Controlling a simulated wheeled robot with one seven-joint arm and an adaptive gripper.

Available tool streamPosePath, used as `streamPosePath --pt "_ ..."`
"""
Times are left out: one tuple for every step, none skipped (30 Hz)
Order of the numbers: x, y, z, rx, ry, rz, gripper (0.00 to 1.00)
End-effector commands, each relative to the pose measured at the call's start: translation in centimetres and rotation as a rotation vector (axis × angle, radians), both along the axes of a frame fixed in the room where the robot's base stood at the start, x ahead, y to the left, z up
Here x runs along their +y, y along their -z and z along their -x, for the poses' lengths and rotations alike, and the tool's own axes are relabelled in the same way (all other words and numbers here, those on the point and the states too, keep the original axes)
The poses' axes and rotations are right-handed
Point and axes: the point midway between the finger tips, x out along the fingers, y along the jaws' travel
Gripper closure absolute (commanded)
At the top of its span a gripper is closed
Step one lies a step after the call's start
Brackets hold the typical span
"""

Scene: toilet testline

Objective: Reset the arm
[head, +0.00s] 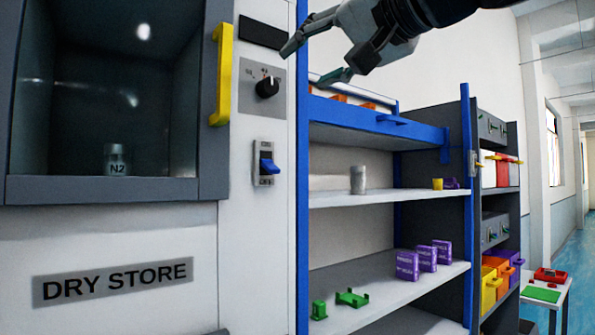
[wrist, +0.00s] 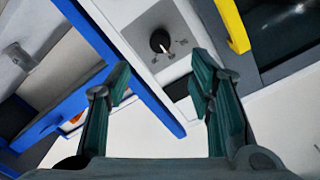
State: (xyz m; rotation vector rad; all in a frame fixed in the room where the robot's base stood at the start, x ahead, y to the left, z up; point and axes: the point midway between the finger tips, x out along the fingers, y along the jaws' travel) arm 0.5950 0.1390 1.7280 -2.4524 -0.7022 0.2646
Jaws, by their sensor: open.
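My gripper (head: 318,62) is raised at the top of the head view, in front of the blue post and the upper shelf, pointing left toward the cabinet's control panel. Its two fingers are spread with nothing between them. In the wrist view the open fingers (wrist: 162,95) frame part of the white panel, with the black knob (wrist: 160,41) beyond them. My arm comes in from the top right of the head view and shows no contact with anything.
The dry store cabinet (head: 120,225) has a yellow handle (head: 221,75), a knob (head: 267,87) and a blue switch (head: 267,165). Right of it, shelves (head: 400,192) hold a grey can (head: 358,180) and purple boxes (head: 407,266). A small white table (head: 560,290) stands far right.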

Motion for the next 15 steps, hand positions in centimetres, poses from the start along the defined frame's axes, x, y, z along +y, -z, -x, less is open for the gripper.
streamPosePath --pt "0.0 0.0 0.0 0.000 0.000 0.000 0.52" --pt "0.0 0.0 0.0 0.000 0.000 0.000 0.52" --pt "0.0 0.2 0.0 0.002 0.001 0.003 0.52" --pt "-0.1 0.4 0.0 0.006 0.002 0.007 0.52" --pt "-0.2 0.9 0.0 0.013 0.005 0.015 0.52" --pt "-0.4 1.8 0.1 0.026 0.010 0.031 0.52" --pt "-0.6 2.8 0.1 0.040 0.016 0.049 0.52" --pt "-0.8 4.0 0.1 0.059 0.022 0.071 0.52" --pt "-1.3 6.0 0.3 0.089 0.032 0.106 0.52" --pt "-1.7 7.7 0.5 0.114 0.040 0.135 0.52" --pt "-2.1 9.5 0.7 0.144 0.048 0.167 0.52" --pt "-2.7 12.2 1.2 0.183 0.059 0.213 0.52" --pt "-3.2 14.2 1.5 0.216 0.068 0.248 0.52" --pt "-3.8 16.2 2.0 0.247 0.077 0.283 0.52" --pt "-4.5 18.9 2.6 0.291 0.086 0.329 0.52"
